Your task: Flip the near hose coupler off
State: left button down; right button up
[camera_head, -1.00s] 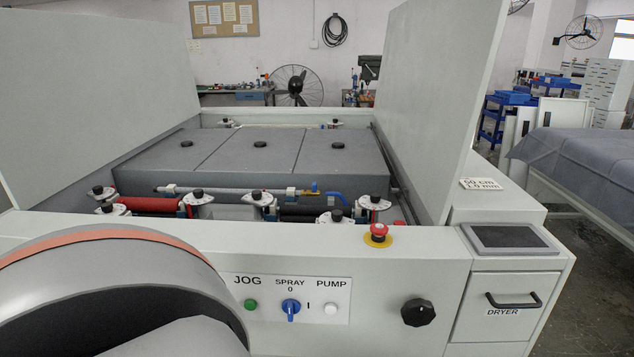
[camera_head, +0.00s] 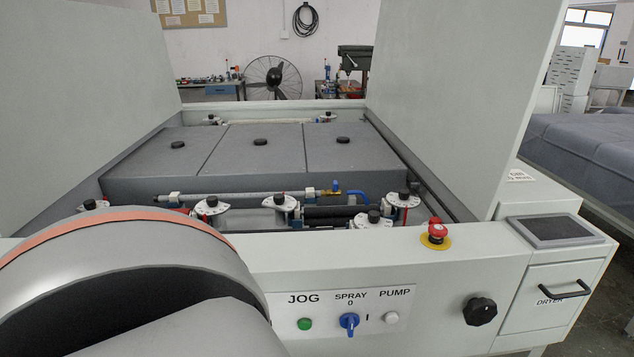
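The plate processor stands open in front of me. A spray pipe (camera_head: 245,196) runs across it in front of the grey tank covers. At the pipe's right end is a brass fitting (camera_head: 328,192) with a small blue lever (camera_head: 337,185) standing up, joined to a blue hose (camera_head: 357,197). This looks like a hose coupler; I cannot make out its exact setting. No second coupler is clearly visible. A large grey rounded arm link of mine fills the lower left and hides part of the machine. Neither gripper shows.
Tall side panels (camera_head: 455,90) rise left and right of the opening. Black-knobbed roller brackets (camera_head: 282,204) stand near the front edge. The front panel carries a red emergency button (camera_head: 437,231), a blue spray switch (camera_head: 349,322) and a black knob (camera_head: 480,311). A screen (camera_head: 553,229) is at right.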

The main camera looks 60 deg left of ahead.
aim_at(335, 192)
jog(key=k+j, duration=0.25)
jog(key=j, duration=0.2)
jog(key=k+j, duration=0.25)
jog(key=j, duration=0.2)
jog(key=k+j, duration=0.3)
jog(key=j, duration=0.2)
jog(key=i+z, duration=0.05)
